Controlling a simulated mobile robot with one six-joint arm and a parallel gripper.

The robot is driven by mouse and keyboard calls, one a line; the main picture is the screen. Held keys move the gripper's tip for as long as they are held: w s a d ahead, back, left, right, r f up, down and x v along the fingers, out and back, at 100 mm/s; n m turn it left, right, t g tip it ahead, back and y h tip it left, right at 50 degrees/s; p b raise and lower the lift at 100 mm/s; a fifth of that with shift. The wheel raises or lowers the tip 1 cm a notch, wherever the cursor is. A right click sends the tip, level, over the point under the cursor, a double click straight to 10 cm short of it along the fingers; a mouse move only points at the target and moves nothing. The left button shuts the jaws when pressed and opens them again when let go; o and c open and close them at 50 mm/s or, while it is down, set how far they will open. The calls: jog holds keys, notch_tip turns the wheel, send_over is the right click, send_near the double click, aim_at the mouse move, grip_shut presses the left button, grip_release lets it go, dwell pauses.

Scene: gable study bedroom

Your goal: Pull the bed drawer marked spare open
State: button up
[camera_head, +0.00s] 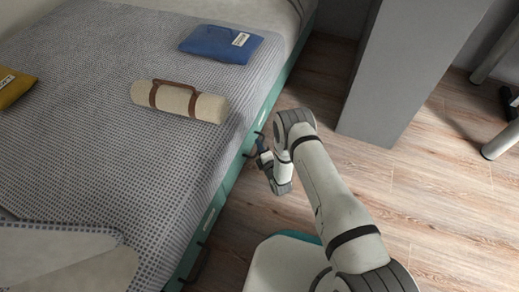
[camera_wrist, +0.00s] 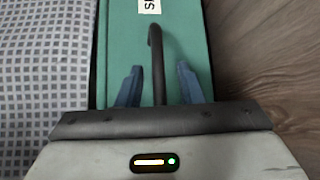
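The teal bed drawer (camera_wrist: 118,50) fills the middle of the wrist view. Its white label (camera_wrist: 149,6) is cut off at the top edge; an S and part of another letter show. A dark bar handle (camera_wrist: 157,50) stands out from the drawer front. My gripper (camera_wrist: 159,70) has its two blue fingers apart, one on each side of the handle, with visible gaps to it. In the head view my gripper (camera_head: 262,150) is low beside the bed's teal side, partly hidden by my arm. I see no gap showing the drawer pulled out.
The bed (camera_head: 70,120) carries a rolled beige blanket (camera_head: 205,106), a blue folded item (camera_head: 215,45) and a yellow one (camera_head: 12,88). Another dark handle (camera_head: 196,264) is nearer on the bed side. A grey cabinet (camera_head: 405,70) stands right; wooden floor (camera_head: 450,190) is clear between.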

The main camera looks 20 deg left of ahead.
jog(key=shift+w+a, duration=0.15)
jog(key=shift+w, duration=0.05)
grip_shut()
dwell(0.6)
